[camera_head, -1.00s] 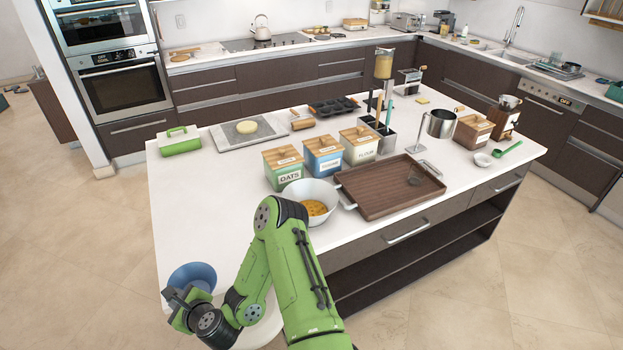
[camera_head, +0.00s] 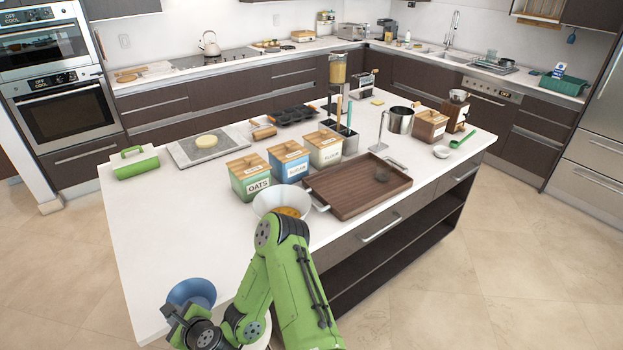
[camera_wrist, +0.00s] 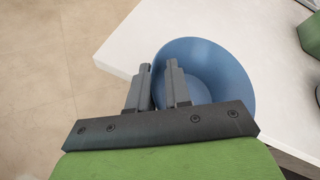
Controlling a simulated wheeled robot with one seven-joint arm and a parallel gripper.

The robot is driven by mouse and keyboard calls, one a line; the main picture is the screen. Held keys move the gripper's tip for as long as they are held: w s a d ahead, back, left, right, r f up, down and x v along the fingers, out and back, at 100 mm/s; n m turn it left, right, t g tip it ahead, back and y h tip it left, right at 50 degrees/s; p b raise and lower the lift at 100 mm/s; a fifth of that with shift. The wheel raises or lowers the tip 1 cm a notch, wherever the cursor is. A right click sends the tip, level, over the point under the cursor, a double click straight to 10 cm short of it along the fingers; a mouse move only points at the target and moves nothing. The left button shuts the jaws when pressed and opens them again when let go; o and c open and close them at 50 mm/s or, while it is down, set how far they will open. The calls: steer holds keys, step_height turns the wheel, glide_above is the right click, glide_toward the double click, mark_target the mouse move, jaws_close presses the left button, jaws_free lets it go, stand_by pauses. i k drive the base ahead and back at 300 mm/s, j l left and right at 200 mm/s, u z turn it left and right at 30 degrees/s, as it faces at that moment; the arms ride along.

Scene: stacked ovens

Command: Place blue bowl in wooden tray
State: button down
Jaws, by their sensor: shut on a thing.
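The blue bowl (camera_head: 192,292) is at the near left corner of the white island, in the head view. My gripper (camera_head: 175,314) is shut on its near rim. In the wrist view the bowl (camera_wrist: 215,70) is upright and empty, with its wall between my two fingers (camera_wrist: 160,85). I cannot tell whether the bowl touches the counter.
A white bowl with orange food (camera_head: 283,203) stands between my arm and the tray. Oats (camera_head: 250,178), blue (camera_head: 289,161) and pale green (camera_head: 324,148) canisters stand behind. A green-handled holder (camera_head: 135,163) is at the far left. The island's left part is clear.

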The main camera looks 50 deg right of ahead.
mark_target(345, 189)
steer(key=j+z, duration=0.15)
steer(key=z, duration=0.25)
steer(key=j+z, duration=0.2)
steer(key=z, duration=0.2)
steer(key=j+z, duration=0.15)
steer(key=z, duration=0.2)
steer(key=i+z, duration=0.2)
steer(key=i, duration=0.25)
steer(key=l+u, duration=0.75)
steer(key=k+l+u, duration=0.15)
steer(key=l+u, duration=0.2)
steer(key=l, duration=0.15)
steer(key=k+l+u, duration=0.15)
steer(key=l+u, duration=0.25)
steer(key=k+l+u, duration=0.2)
steer(key=u, duration=0.15)
steer(key=l, duration=0.15)
